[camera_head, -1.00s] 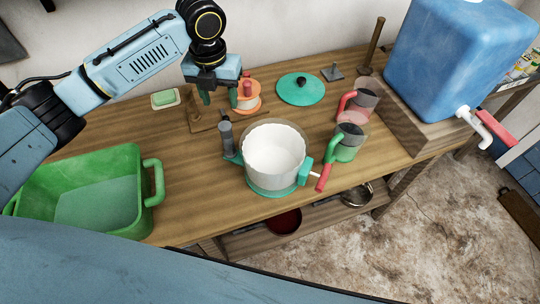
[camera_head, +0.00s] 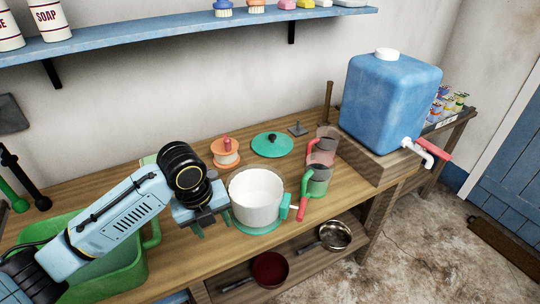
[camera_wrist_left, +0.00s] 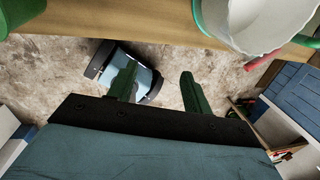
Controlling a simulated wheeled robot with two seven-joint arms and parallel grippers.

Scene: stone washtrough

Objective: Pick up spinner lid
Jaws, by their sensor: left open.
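A teal round lid (camera_head: 272,146) with a dark knob lies on the wooden table behind the white spinner pot; it looks like the spinner lid. The pot (camera_head: 256,196) has a teal base and a crank with a red handle at its right. My left gripper (camera_head: 212,227) is open and empty, just left of the pot and apart from the lid. Its two green fingers (camera_wrist_left: 158,82) show spread in the left wrist view, with floor beyond them. The pot's edge (camera_wrist_left: 245,22) shows at top right there. The lid is not in the wrist view. My right gripper is not in view.
An orange-and-white spool-like piece (camera_head: 225,153) with a red knob stands left of the lid. A blue water tank (camera_head: 390,105) is farther right. A green tub (camera_head: 128,268) is at left.

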